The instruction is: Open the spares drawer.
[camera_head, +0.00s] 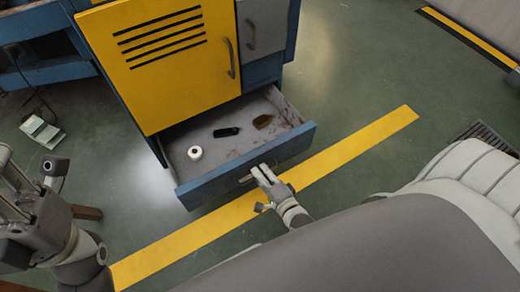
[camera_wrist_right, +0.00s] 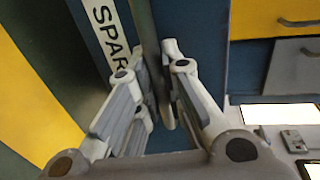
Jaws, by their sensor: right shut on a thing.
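The spares drawer (camera_head: 225,176) is the low blue drawer under the yellow cabinet door, and it stands pulled out with its inside showing. My right gripper (camera_head: 264,174) is shut on its bar handle (camera_head: 245,179) at the front panel. In the right wrist view the handle (camera_wrist_right: 147,35) runs between the fingers (camera_wrist_right: 160,95), beside a white label (camera_wrist_right: 107,30) reading "SPAR"; the rest of the word is hidden. My left gripper (camera_head: 35,180) is at the lower left, away from the drawer; its fingertips are not clear.
The drawer holds a white roll (camera_head: 195,153), a black item (camera_head: 226,132) and a brown item (camera_head: 262,121). The yellow door (camera_head: 170,60) and a grey door (camera_head: 262,25) above are shut. A yellow floor stripe (camera_head: 365,137) passes below the drawer.

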